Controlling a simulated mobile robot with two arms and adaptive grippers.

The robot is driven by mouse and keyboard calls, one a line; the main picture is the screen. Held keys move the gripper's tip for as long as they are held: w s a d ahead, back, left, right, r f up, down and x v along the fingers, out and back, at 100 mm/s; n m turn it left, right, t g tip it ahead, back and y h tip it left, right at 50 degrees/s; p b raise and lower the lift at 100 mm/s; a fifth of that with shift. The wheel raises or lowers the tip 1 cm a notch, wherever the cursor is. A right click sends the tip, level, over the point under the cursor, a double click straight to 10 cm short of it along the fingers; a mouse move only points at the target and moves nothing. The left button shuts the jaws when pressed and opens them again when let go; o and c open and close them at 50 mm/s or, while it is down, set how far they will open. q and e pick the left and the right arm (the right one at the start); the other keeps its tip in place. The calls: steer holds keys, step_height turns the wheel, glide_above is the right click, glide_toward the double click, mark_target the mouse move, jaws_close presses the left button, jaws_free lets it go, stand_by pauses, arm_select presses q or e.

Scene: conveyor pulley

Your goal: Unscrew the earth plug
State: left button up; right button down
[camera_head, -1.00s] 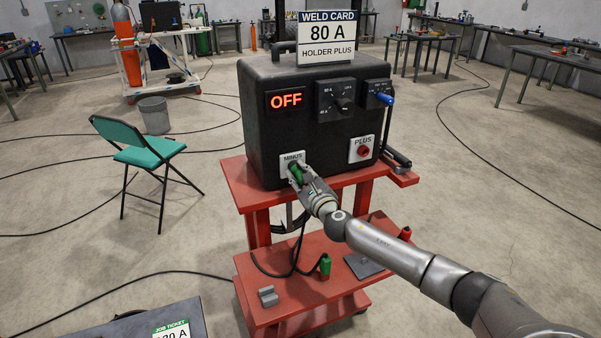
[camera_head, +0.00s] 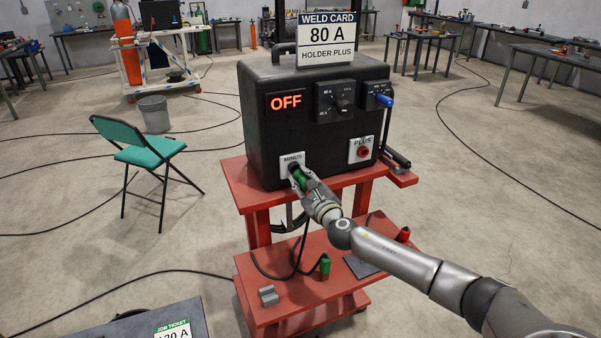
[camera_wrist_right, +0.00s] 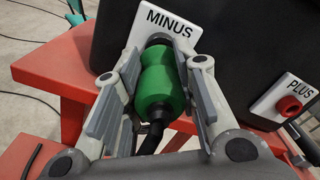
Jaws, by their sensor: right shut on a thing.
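The green earth plug (camera_head: 302,179) is at the MINUS socket (camera_head: 293,163) on the front of the black welding machine (camera_head: 262,135). My right gripper (camera_head: 304,184) is shut on it, one finger on each side. In the right wrist view the green plug (camera_wrist_right: 157,86) lies between the fingers, its dark end close to the socket under the MINUS label (camera_wrist_right: 168,22). A black cable runs from its near end. I cannot tell whether its tip is still inside the socket. My left gripper is not in view.
The red PLUS socket (camera_head: 363,152) is right of MINUS. The red cart's lower shelf (camera_head: 290,290) holds a green connector (camera_head: 325,266), a red connector (camera_head: 404,235) and a grey block (camera_head: 268,295). A green chair (camera_head: 140,147) stands left on open floor.

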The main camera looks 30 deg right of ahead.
steer(key=s+p, duration=0.2)
steer(key=s, duration=0.4)
steer(key=shift+s+a, duration=0.15)
steer(key=shift+s, duration=0.1)
stand_by(0.6)
steer(key=m, duration=1.1)
steer(key=shift+m, duration=0.4)
